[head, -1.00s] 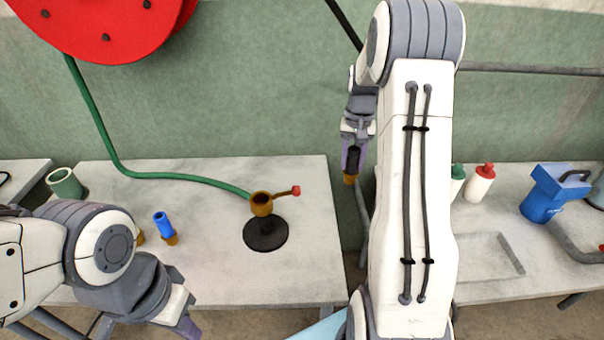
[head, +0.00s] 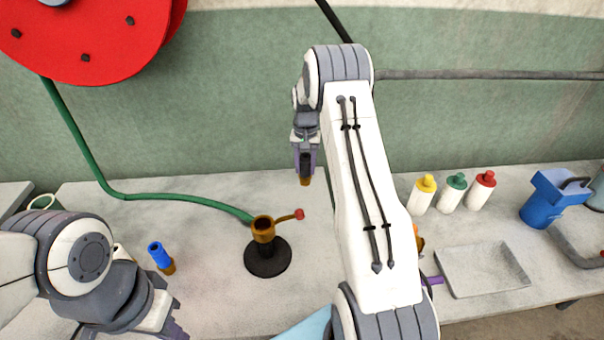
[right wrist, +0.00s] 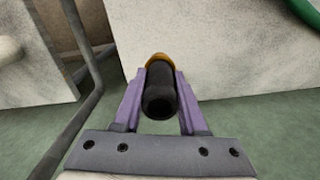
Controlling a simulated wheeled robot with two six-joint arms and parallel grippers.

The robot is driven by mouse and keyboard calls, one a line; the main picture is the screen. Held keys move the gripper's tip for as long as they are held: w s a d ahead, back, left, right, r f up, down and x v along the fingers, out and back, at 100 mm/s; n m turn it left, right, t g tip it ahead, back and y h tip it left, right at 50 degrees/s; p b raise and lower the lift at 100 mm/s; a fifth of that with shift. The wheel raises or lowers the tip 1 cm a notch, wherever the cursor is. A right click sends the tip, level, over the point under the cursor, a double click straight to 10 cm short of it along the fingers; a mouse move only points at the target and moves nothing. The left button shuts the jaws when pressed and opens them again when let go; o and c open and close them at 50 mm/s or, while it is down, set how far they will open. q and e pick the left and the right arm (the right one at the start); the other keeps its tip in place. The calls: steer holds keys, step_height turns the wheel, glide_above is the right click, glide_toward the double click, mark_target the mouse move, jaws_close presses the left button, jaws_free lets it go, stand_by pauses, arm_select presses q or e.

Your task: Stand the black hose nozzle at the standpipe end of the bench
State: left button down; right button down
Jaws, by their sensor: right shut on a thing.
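My right gripper (head: 305,168) is shut on the black hose nozzle (right wrist: 161,100), which has a brass-coloured end. The nozzle (head: 304,162) is held brass end down, to the upper right of the standpipe in the head view. The brass standpipe (head: 263,232) stands on a round black base on the left bench (head: 205,225); it has a red-tipped lever and a green hose. My left gripper (head: 177,322) is low at the left, partly cut off, and its jaw opening is unclear. Whether the nozzle touches anything is unclear.
Yellow, green and red-capped bottles (head: 422,196), a shallow grey tray (head: 480,270) and a blue container (head: 550,199) are at the right. A red reel (head: 90,40) hangs upper left.

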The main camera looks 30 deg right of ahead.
mark_target(303, 176)
steer(key=shift+w+a+f, duration=0.2)
steer(key=shift+w+f, duration=0.15)
step_height(303, 176, down, 3)
steer(key=shift+f+p, duration=0.1)
steer(key=shift+p, duration=0.4)
steer(key=shift+f, duration=0.3)
steer(key=shift+f, duration=0.1)
steer(key=shift+f, duration=0.1)
steer(key=shift+c, duration=2.3)
jaws_free()
